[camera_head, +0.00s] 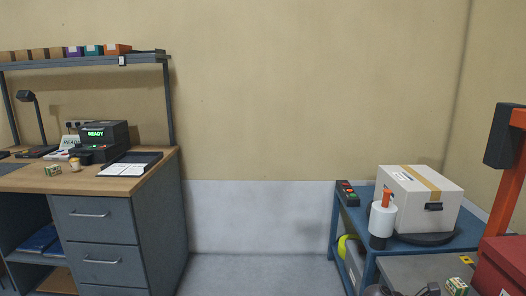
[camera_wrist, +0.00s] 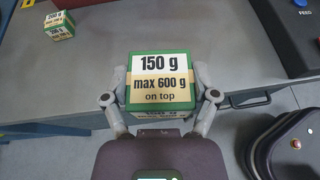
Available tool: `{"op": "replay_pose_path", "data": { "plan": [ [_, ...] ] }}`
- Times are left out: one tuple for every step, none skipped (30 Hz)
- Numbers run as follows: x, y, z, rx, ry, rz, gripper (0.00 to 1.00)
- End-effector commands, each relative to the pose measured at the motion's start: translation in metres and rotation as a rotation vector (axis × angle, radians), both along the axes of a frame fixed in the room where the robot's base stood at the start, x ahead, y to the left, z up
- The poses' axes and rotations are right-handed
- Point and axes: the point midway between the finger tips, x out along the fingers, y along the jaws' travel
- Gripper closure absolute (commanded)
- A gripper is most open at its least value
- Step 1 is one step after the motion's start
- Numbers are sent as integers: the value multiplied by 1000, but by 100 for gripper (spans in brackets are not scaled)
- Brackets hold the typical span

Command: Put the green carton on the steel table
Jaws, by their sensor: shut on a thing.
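The green carton (camera_wrist: 160,80) is between the two fingers of my gripper (camera_wrist: 160,98) in the wrist view. Its top label reads "150 g, max 600 g on top". My gripper is shut on it from both sides. The carton appears over the front edge of the grey steel table (camera_wrist: 235,55). I cannot tell its height above the top, and its underside is hidden. In the head view the grey table top (camera_head: 415,268) shows at the bottom right; the held carton is not clearly visible there.
The table's middle is bare. A white box (camera_head: 415,195) stands behind on a blue cart.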

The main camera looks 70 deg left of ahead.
Motion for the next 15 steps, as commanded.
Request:
{"op": "replay_pose_path", "data": {
  "plan": [
    [0,0,18,0,0,0,78],
    [0,0,23,0,0,0,78],
    [0,0,29,0,0,0,78],
    [0,0,34,0,0,0,78],
    [0,0,39,0,0,0,78],
    [0,0,46,0,0,0,78],
    [0,0,50,0,0,0,78],
    [0,0,55,0,0,0,78],
    [0,0,62,0,0,0,78],
    [0,0,67,0,0,0,78],
    [0,0,72,0,0,0,78],
    [0,0,78,0,0,0,78],
    [0,0,83,0,0,0,78],
    [0,0,88,0,0,0,78],
    [0,0,95,0,0,0,78]
  ]
}}
